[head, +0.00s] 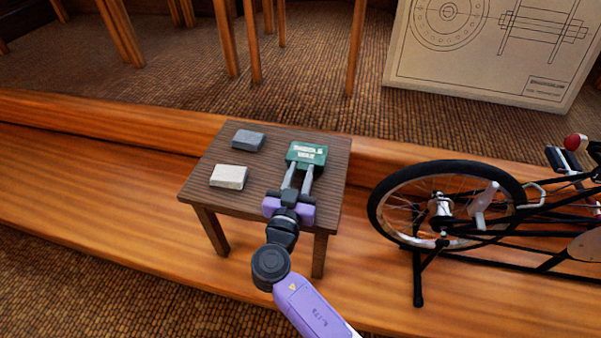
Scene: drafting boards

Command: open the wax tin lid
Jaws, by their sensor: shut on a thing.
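The wax tin (306,153) is a small green box with pale lettering on its top. It sits near the back right of a small dark wooden table (215,198). My gripper (297,180) reaches it from the front, with its two grey fingers shut on the tin's near edge. The lid looks closed or nearly so; I cannot make out a gap. The fingertips and the tin's front edge partly hide each other.
A dark grey block (248,141) and a pale block (229,177) lie on the table's left half. A bicycle (447,205) on a stand is close to the table's right. A drawing board (490,50) stands behind.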

